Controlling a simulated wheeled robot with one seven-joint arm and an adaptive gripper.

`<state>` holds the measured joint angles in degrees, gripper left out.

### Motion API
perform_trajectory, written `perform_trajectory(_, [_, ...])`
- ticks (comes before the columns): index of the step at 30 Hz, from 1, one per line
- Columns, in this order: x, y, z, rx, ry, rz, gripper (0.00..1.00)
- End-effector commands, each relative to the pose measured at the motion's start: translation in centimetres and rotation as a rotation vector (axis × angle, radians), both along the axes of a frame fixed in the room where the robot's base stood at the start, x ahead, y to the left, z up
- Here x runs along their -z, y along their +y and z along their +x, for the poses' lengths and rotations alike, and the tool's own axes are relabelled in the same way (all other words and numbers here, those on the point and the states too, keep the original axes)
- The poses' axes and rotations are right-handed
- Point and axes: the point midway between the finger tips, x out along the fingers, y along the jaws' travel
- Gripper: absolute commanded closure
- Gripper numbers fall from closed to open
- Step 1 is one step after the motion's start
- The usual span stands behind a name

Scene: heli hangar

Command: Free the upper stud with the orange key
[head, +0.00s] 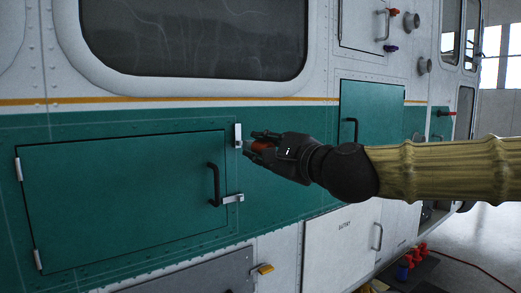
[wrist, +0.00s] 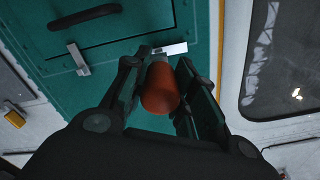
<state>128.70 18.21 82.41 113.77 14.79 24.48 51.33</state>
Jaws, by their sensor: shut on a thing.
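The green hatch (head: 120,195) is closed on the helicopter's side, with a black handle (head: 213,184) near its right edge. The upper stud's pale latch (head: 238,135) sits upright at the hatch's upper right corner; it also shows in the wrist view (wrist: 174,48). A lower latch (head: 233,198) lies crosswise beside the handle. My gripper (head: 252,144) is shut on the orange key (head: 262,146), just right of the upper latch. In the wrist view the key's orange grip (wrist: 160,92) lies between the fingers, pointing toward the latch. Its tip is hidden, so I cannot tell whether it touches the stud.
A second green panel (head: 375,125) with a handle is behind my arm. A white battery door (head: 340,240) and a grey panel with a yellow latch (head: 263,269) lie below. A window (head: 195,38) is above. Red and blue items (head: 415,256) stand on the floor at right.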

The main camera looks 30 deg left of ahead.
Motion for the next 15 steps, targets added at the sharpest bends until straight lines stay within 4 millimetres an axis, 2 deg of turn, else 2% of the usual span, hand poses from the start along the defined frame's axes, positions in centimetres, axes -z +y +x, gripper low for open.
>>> perform_trajectory(15, [0.0,-1.5,-0.6,0.0,0.0,0.001,1.0])
